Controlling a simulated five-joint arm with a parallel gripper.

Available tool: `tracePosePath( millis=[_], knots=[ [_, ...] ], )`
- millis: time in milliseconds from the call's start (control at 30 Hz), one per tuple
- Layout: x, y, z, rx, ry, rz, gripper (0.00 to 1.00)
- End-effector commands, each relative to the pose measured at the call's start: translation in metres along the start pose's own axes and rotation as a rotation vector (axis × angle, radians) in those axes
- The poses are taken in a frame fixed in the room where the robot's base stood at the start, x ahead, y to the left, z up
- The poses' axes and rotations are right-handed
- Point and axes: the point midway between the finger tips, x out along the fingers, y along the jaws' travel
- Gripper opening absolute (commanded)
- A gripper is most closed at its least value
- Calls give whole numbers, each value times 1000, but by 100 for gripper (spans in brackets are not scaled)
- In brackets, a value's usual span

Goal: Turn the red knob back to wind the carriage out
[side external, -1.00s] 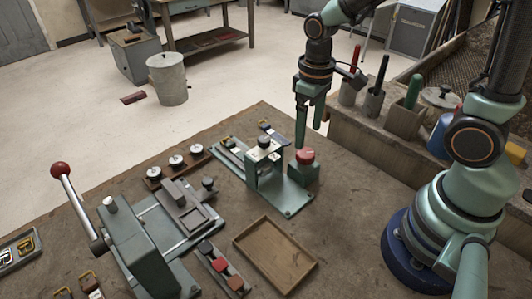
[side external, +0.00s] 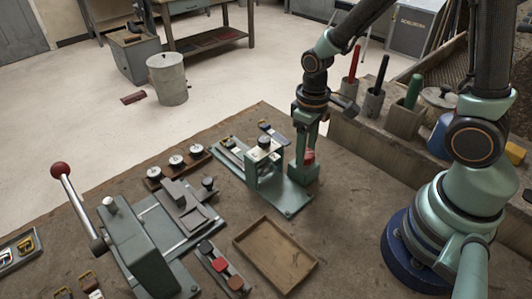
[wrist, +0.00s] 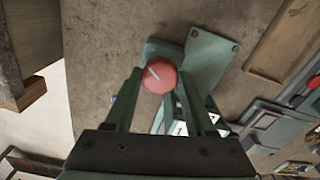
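The red knob (side external: 309,156) sits on a green block at the right end of the green fixture (side external: 290,200). In the wrist view the knob (wrist: 159,76) is round with a pale line across its top. My gripper (side external: 307,160) points down over the knob, with one finger on each side of it. In the wrist view my gripper (wrist: 160,78) is open around the knob, and the fingertips lie close to its sides. I cannot tell whether they touch it. The fixture's upright bracket (side external: 264,168) stands just left of my gripper. The fingers partly hide the knob in the side view.
An empty wooden tray (side external: 275,256) lies in front of the fixture. A green lever press (side external: 140,245) with a red ball handle stands at the left. A tool ledge with several handled tools in holders (side external: 405,118) is behind and right. The bench right of the tray is clear.

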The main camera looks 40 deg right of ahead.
Motion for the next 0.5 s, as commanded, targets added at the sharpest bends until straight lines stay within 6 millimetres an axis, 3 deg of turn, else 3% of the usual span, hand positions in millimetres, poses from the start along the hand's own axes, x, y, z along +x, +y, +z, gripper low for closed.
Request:
tracePosePath(
  millis=[500],
  knots=[
    [0, 0, 0, -135, 0, 0, 0]
  ],
)
